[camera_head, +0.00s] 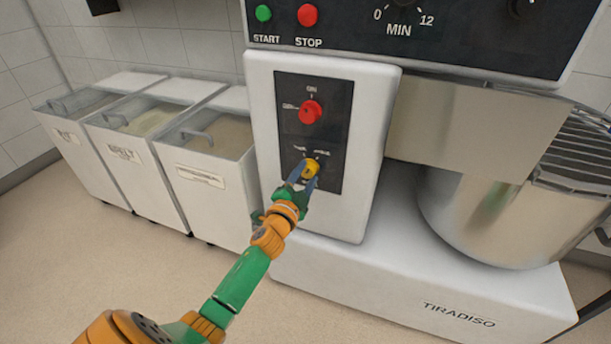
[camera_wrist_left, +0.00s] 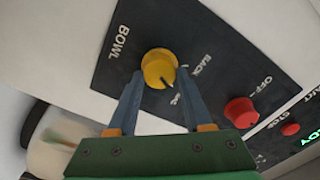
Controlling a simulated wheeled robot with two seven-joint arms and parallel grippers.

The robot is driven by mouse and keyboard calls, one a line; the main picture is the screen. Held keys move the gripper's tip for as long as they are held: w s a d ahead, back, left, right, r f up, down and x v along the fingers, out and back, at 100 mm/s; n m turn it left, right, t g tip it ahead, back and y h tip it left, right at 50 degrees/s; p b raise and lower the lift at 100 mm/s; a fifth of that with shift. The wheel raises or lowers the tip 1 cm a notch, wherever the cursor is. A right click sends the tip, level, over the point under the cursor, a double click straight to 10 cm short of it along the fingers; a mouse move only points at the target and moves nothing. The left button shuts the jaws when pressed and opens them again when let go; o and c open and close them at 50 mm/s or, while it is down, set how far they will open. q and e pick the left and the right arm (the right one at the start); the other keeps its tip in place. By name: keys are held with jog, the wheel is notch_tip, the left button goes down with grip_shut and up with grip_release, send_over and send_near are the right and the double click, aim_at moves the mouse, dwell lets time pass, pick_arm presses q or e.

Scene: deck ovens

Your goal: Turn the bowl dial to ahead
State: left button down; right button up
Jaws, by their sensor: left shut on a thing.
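The bowl dial (camera_head: 312,167) is a yellow knob low on the dark panel of the white mixer. In the left wrist view the dial (camera_wrist_left: 158,64) sits beside the word BOWL. A dark pointer mark on it points down and to the right, toward a small blurred label; another label that seems to read BACK is to its right. My left gripper (camera_head: 305,176) is at the dial, and in the wrist view its two fingers (camera_wrist_left: 161,80) lie on either side of it, shut on it. My right gripper is in neither view.
A red knob (camera_head: 311,112) is above the dial on the same panel. Green START (camera_head: 263,13) and red STOP (camera_head: 307,15) buttons are higher up. The steel bowl (camera_head: 490,215) is at right. Several white bins (camera_head: 207,190) stand at left. The floor in front is clear.

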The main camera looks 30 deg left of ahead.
pick_arm(q)
jog(key=shift+m, duration=0.5)
jog(key=shift+c, duration=1.6)
grip_release()
jog(key=p+v, duration=0.1)
jog(key=v, duration=0.6)
jog(key=shift+f, duration=0.1)
